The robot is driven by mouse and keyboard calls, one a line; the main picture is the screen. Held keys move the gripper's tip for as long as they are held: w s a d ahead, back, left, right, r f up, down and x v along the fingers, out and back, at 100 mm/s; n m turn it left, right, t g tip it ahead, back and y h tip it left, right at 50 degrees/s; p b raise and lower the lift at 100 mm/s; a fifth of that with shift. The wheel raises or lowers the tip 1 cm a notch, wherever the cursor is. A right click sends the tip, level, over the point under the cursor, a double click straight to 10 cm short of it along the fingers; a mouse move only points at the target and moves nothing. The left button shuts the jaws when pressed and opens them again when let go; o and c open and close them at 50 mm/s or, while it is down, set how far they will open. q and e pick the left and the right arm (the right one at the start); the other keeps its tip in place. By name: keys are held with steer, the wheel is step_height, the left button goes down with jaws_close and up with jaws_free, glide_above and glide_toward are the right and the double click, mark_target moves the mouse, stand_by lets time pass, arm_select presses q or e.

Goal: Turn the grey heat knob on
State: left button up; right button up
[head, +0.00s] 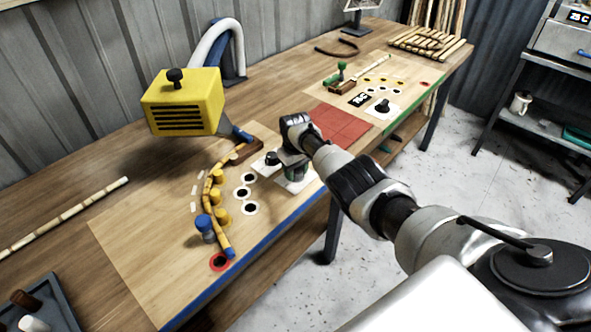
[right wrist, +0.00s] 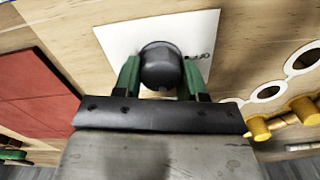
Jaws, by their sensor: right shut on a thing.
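My right gripper (head: 293,172) reaches down to a white plate (head: 308,184) near the front edge of the near board. In the right wrist view, a dark grey round knob (right wrist: 160,66) stands on that white plate (right wrist: 117,42). The two green fingers of my right gripper (right wrist: 159,78) are shut on the knob, one at each side. Small dark print shows on the plate at the knob's right. I cannot tell the knob's turn from its top. In the head view my gripper mostly hides the knob. My left gripper is not in view.
A yellow heater box (head: 185,103) hangs over the near board. A bent rattan strip (head: 208,190) runs along yellow pegs (head: 221,216) and a blue peg (head: 205,228). A second dark knob (head: 383,106) sits on the far board beyond red tiles (head: 341,127).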

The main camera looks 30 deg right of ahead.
mark_target(296, 170)
steer(key=shift+r+m, duration=0.1)
steer(key=shift+m, duration=0.2)
steer(key=shift+w, duration=0.1)
steer(key=o, duration=0.9)
steer(key=shift+o, duration=0.2)
steer(key=shift+r, duration=0.3)
step_height(296, 170, up, 10)
steer(key=p, duration=0.1)
